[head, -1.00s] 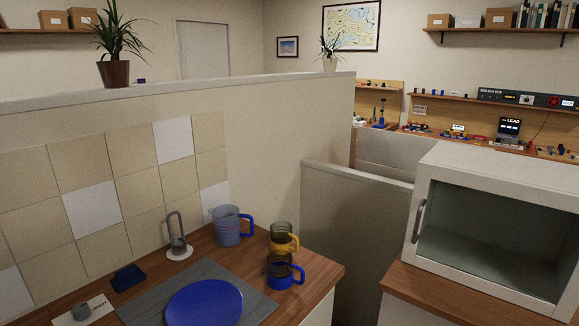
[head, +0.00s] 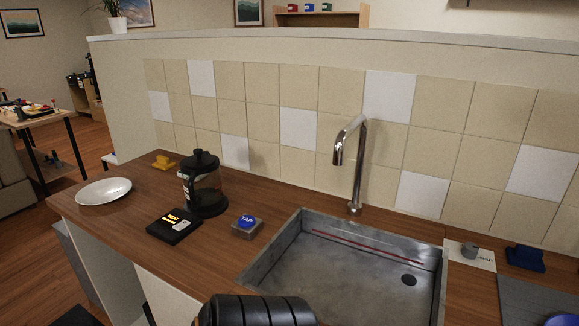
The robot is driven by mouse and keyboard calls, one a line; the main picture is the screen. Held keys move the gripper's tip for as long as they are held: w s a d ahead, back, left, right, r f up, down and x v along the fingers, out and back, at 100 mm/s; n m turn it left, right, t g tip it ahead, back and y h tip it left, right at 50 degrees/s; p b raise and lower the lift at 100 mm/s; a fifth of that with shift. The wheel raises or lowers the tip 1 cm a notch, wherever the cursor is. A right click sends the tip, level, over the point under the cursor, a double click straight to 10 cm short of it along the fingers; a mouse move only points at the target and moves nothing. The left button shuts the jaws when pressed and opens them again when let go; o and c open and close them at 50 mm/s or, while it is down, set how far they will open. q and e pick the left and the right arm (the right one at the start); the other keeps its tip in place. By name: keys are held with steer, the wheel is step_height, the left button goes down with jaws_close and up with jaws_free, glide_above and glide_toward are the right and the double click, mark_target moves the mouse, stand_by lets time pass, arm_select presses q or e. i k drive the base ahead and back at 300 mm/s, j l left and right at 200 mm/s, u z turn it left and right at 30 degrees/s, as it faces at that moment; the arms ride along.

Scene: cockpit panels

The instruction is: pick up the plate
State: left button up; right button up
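A white plate (head: 104,191) lies flat on the left end of the wooden counter, with nothing on it. At the lower right corner, only a small part of a blue plate (head: 563,320) shows; the frame edge cuts off the rest. A black ribbed part of my own body shows at the bottom edge, in front of the sink. I see no gripper fingers in this view, and nothing touches the white plate.
A black coffee press (head: 203,186), a dark box (head: 174,226), a blue TAP button (head: 246,222) and a small yellow object (head: 164,161) stand right of the white plate. The sink (head: 345,262) has a tall faucet (head: 350,160). A tiled wall (head: 300,128) runs behind.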

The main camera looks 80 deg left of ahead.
mark_target(105, 191)
steer(key=u, duration=3.7)
steer(key=i+j+u, duration=0.5)
steer(key=i+u, duration=0.15)
steer(key=i, duration=0.15)
steer(key=i+j+u, duration=0.1)
steer(key=i+u, duration=0.25)
steer(key=i+j+z, duration=0.1)
steer(key=i, duration=0.55)
steer(key=i+j+z, duration=0.15)
steer(key=i, duration=0.45)
